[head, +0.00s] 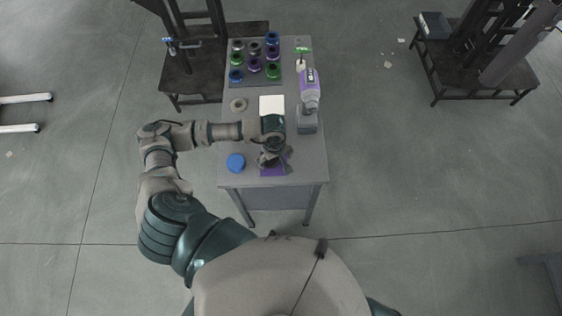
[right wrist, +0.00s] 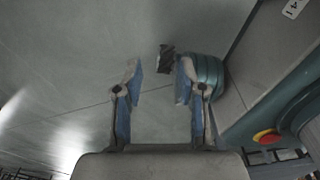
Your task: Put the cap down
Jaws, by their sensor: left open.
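A round blue cap-like disc (head: 236,162) lies on the near left part of the grey table (head: 230,130). My left gripper (head: 273,160) is open just to its right, over a purple square (head: 272,171) near the table's front edge. The gripper and wrist hide part of this square, and I cannot tell whether anything small lies between the fingers.
A dark mat (head: 233,86) with several coloured jars is at the table's back left. A white square (head: 272,104) and a beige ring (head: 238,104) lie mid-table. A purple-and-white bottle (head: 310,88) stands at the right, beside a grey block (head: 307,121).

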